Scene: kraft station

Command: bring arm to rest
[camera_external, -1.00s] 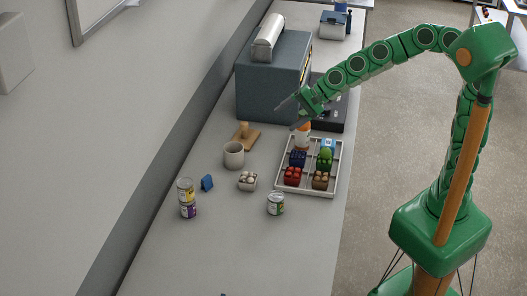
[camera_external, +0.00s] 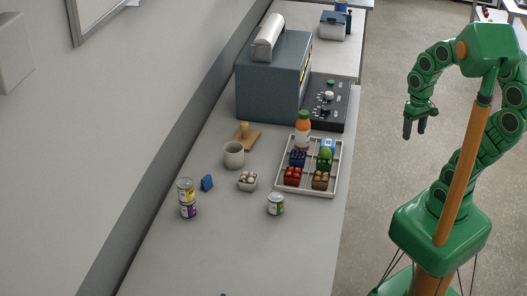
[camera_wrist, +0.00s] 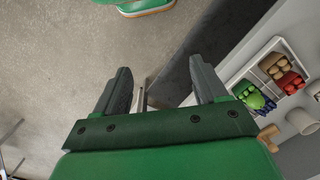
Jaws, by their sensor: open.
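My gripper (camera_external: 414,127) hangs at the end of my green, curled arm, over the floor to the right of the counter. It points down and is clear of everything. In the wrist view my gripper (camera_wrist: 160,88) shows its two dark fingers spread apart with nothing between them. The floor lies below them on the left, and the counter's dark side is behind the right finger.
The floor (camera_external: 375,165) beside the counter is open.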

